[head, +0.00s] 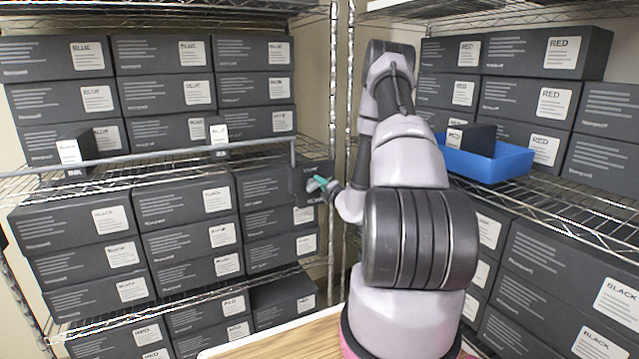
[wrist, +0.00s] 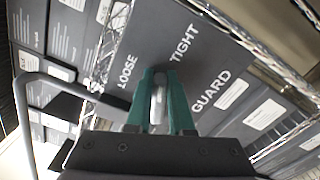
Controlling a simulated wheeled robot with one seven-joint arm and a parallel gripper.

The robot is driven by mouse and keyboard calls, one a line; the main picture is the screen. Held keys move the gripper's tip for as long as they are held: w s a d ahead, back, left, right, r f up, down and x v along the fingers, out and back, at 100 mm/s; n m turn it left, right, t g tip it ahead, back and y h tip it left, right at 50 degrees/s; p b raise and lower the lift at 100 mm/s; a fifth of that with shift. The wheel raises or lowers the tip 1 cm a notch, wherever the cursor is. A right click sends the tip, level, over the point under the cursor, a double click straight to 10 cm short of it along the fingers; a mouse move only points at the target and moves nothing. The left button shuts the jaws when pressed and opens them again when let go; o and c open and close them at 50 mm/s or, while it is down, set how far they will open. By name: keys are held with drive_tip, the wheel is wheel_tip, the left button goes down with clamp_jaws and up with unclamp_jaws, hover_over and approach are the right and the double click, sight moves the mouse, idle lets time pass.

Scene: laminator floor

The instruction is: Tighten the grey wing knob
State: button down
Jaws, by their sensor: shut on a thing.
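The grey wing knob (wrist: 158,102) shows in the wrist view between the teal fingers of my gripper (wrist: 160,82), which is shut on it. The knob sits on a dark plate (wrist: 205,50) lettered LOOSE on the left, TIGHT at the upper right and GUARD further right. The fingers hide most of the knob, so I cannot tell exactly which mark it points to. In the head view my gripper (head: 320,185) is against the dark plate (head: 299,182), left of my arm. The knob is too small to make out there.
A grey rail (head: 170,154) runs left from the plate in front of the shelves. Dark boxes (head: 160,55) marked BLUE, RED and BLACK fill wire racks on both sides. A blue tray (head: 510,165) holding a dark box stands on the right shelf. A wooden surface (head: 285,342) lies below.

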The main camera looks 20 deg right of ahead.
drive_tip(key=shift+s+a+f+m, duration=0.1)
drive_tip(key=shift+f+m, duration=0.1)
drive_tip(key=shift+m, duration=0.5)
drive_tip(key=shift+w+a+f+m, duration=0.1)
drive_tip(key=shift+f+m, duration=0.15)
drive_tip(key=shift+m, duration=0.45)
drive_tip(key=shift+s+a+f+m, duration=0.1)
drive_tip(key=shift+f+m, duration=0.1)
drive_tip(key=shift+m, duration=0.5)
drive_tip(key=shift+a, duration=0.1)
drive_tip(key=c, duration=0.8)
unclamp_jaws()
drive_tip(key=shift+r, duration=0.15)
drive_tip(key=shift+s+d, duration=0.1)
drive_tip(key=shift+d, duration=0.15)
drive_tip(key=s, duration=1)
drive_tip(key=shift+s, duration=0.25)
drive_tip(key=shift+d, duration=0.1)
